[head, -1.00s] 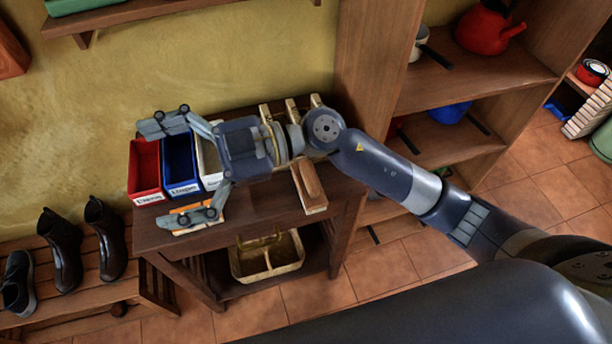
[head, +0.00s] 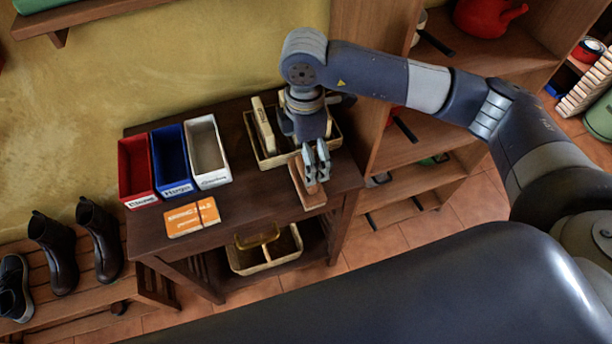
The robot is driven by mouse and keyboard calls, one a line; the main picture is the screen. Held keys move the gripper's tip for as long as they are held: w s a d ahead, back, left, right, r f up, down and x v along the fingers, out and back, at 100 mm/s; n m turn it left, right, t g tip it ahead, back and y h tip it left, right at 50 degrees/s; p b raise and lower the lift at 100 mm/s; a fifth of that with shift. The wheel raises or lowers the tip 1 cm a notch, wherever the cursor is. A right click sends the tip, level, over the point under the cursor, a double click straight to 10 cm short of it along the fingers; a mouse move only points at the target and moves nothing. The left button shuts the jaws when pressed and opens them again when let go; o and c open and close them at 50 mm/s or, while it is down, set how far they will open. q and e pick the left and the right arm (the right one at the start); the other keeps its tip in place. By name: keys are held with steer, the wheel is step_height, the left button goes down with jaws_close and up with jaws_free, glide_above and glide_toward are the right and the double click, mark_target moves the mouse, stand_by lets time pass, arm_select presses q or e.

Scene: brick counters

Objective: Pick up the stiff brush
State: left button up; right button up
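A brush (head: 310,198) with a brown wooden back and a pale lower part lies near the right front edge of the dark wooden table. A pale brush-like block (head: 263,124) stands in a light tray (head: 268,163) behind it. I cannot tell by label which is the stiff brush. My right gripper (head: 316,176) points down at the front brush, its two fingers close together and overlapping it in the head view. Whether they grip it is unclear. The gripper hides part of the tray. My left gripper is out of view.
Red (head: 137,170), blue (head: 171,160) and white (head: 206,150) labelled bins stand at the table's back left, with an orange card (head: 192,217) in front. A handled caddy (head: 265,255) sits on the lower shelf. A wooden shelf unit (head: 416,183) stands close on the right.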

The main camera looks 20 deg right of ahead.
steer(key=shift+f, duration=0.9)
step_height(320, 180, down, 4)
steer(key=shift+w+d+f+p, duration=0.1)
steer(key=shift+d+p, duration=0.05)
steer(key=shift+p, duration=0.85)
steer(key=shift+f, duration=0.6)
steer(key=c, duration=1.1)
